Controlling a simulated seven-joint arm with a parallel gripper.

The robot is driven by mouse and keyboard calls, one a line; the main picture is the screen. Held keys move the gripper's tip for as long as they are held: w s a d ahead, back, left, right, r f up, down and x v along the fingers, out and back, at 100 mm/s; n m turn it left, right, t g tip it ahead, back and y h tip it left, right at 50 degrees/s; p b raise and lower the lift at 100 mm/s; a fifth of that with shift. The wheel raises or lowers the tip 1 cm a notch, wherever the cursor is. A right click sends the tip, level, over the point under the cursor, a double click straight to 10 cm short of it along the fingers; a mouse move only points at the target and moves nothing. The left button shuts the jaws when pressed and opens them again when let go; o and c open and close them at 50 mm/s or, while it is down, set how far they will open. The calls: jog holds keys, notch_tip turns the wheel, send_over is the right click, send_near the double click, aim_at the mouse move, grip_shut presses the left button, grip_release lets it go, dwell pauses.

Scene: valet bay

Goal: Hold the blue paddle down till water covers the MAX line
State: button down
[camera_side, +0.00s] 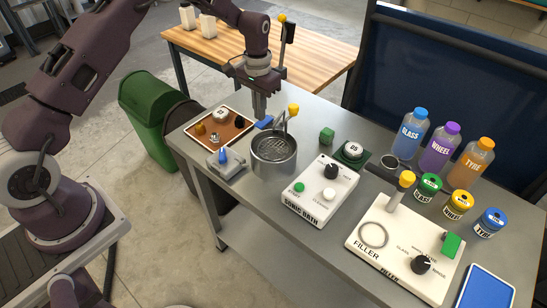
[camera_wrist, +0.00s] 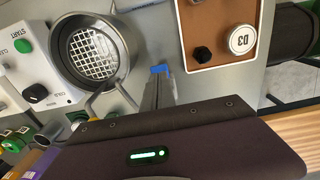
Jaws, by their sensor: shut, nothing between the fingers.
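In the wrist view, a piece of the paddle (camera_wrist: 160,69) shows at the tips of my gripper (camera_wrist: 158,84). The round metal basin (camera_side: 271,169) has a grid inside, and its rim shows in the wrist view (camera_wrist: 57,50). A tap with a yellow top (camera_side: 293,110) stands at the basin. I cannot make out the MAX line or a water level.
A brown panel (camera_side: 226,141) with knobs and a grey box with a blue lever (camera_side: 224,158) lie left of the basin. The white sonic bath box (camera_side: 318,205) stands right of it. The filler (camera_side: 405,240), several bottles and lidded jars are farther right.

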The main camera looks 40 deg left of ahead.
jog(key=shift+f, duration=0.1)
jog(key=shift+f, duration=1.1)
dwell(6.7)
